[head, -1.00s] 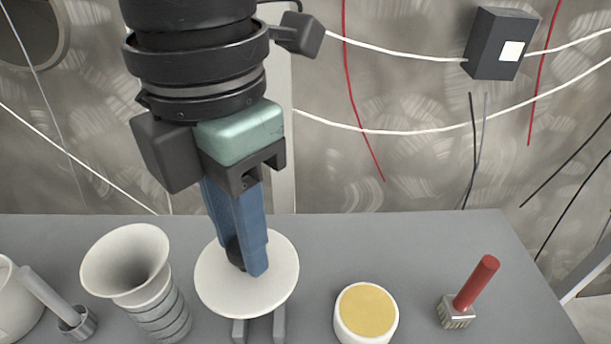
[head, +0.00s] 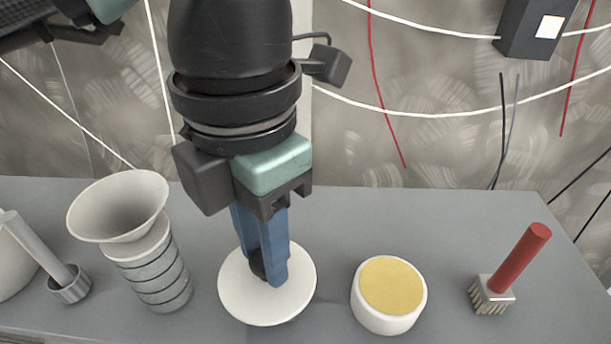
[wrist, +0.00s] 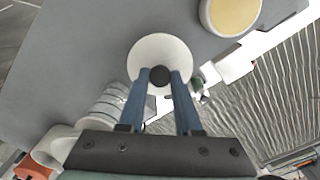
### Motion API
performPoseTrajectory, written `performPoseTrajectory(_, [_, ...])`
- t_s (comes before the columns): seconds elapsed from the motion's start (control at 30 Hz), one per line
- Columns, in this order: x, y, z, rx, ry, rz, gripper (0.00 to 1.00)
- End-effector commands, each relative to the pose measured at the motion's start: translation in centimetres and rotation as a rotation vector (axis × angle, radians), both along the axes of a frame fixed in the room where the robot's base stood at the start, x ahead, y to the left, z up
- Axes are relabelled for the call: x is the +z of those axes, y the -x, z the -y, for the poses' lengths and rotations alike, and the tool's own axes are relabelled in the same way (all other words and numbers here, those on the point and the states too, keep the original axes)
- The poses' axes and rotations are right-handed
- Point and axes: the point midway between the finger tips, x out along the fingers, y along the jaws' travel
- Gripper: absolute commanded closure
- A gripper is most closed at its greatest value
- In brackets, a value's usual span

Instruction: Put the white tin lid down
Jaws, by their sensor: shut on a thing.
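The white tin lid (head: 236,298) is a round white disc with a dark knob at its centre. My gripper (head: 268,274) points down with its blue fingers shut on that knob. In the wrist view the dark knob (wrist: 160,76) sits between the two fingertips, with the white disc (wrist: 158,46) beyond it. The lid looks level over the front middle of the grey table (head: 420,222). I cannot tell whether it touches the surface, since its underside is hidden.
A white tin with a yellow top (head: 391,293) stands right of the lid. Farther right is a red-handled brush (head: 519,265). A white funnel-topped, ribbed vessel (head: 146,255) stands close on the left, beside a grey-handled tool (head: 48,262). The table behind the tin is clear.

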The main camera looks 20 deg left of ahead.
Motion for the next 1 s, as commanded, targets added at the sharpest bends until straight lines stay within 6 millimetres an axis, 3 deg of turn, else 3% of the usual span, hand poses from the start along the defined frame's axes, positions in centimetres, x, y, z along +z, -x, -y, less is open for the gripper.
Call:
performPoseTrajectory(0.17, [-0.7,0.0,0.0,0.0,0.0,0.0,1.0])
performPoseTrajectory(0.2, [-0.7,0.0,0.0,0.0,0.0,0.0,0.66])
performPoseTrajectory(0.37, [-0.6,0.0,0.0,0.0,0.0,0.0,0.38])
performPoseTrajectory(0.77, [-0.3,0.0,0.0,0.0,0.0,0.0,0.38])
performPoseTrajectory(1.0, [2.1,0.0,0.0,0.0,-0.001,0.0,0.38])
